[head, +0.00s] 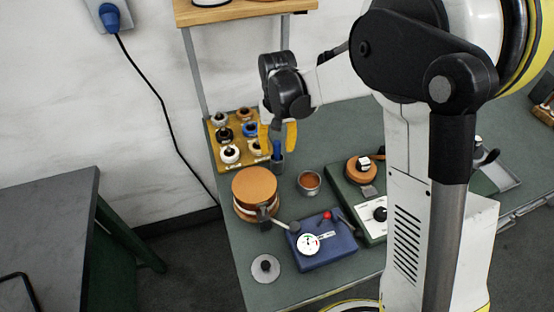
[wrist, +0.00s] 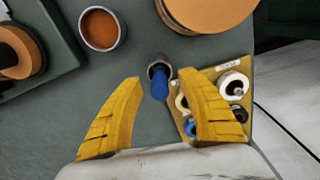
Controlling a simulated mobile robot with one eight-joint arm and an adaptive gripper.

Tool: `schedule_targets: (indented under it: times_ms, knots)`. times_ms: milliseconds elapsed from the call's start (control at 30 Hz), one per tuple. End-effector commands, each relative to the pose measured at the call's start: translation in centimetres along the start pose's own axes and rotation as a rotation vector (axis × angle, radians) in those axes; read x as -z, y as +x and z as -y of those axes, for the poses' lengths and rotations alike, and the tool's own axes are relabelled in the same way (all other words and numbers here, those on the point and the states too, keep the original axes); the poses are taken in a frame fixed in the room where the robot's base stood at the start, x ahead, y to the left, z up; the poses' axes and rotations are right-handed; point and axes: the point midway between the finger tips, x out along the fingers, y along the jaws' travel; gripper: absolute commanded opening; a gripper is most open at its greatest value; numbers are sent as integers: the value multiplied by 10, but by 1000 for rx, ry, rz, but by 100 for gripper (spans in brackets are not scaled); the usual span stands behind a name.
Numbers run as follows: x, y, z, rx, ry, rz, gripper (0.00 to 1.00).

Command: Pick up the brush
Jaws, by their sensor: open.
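The brush, with a blue handle (head: 277,149), stands in a small grey cup (head: 278,164) on the green bench. The wrist view shows the blue handle (wrist: 159,86) rising from the cup (wrist: 158,64); the bristles are hidden. My gripper (head: 278,132) is open with yellow fingers and hangs above the brush. In the wrist view the fingertips (wrist: 161,76) lie on either side of the handle, with visible gaps. Nothing is held. I cannot tell exactly how far the fingertips are above the handle.
A yellow rack (head: 216,150) of several small spools stands close behind the cup. A bowl of copper-coloured powder (head: 309,182), a round tan-topped stack (head: 254,188) and a blue gauge box (head: 322,241) stand nearby. A wooden shelf (head: 245,10) on posts is above the back edge.

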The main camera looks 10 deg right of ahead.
Motion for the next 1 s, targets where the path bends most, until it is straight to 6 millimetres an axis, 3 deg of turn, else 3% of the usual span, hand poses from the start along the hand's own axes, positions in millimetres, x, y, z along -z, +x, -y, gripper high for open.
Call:
schedule_targets:
  times_ms: [67,267,433,800,1000]
  knots:
    - [0,9,0,0,0,0,46]
    - [0,8,0,0,0,0,46]
    - [0,8,0,0,0,0,0]
    - [0,6,0,0,0,0,0]
    - [0,-24,0,0,0,0,0]
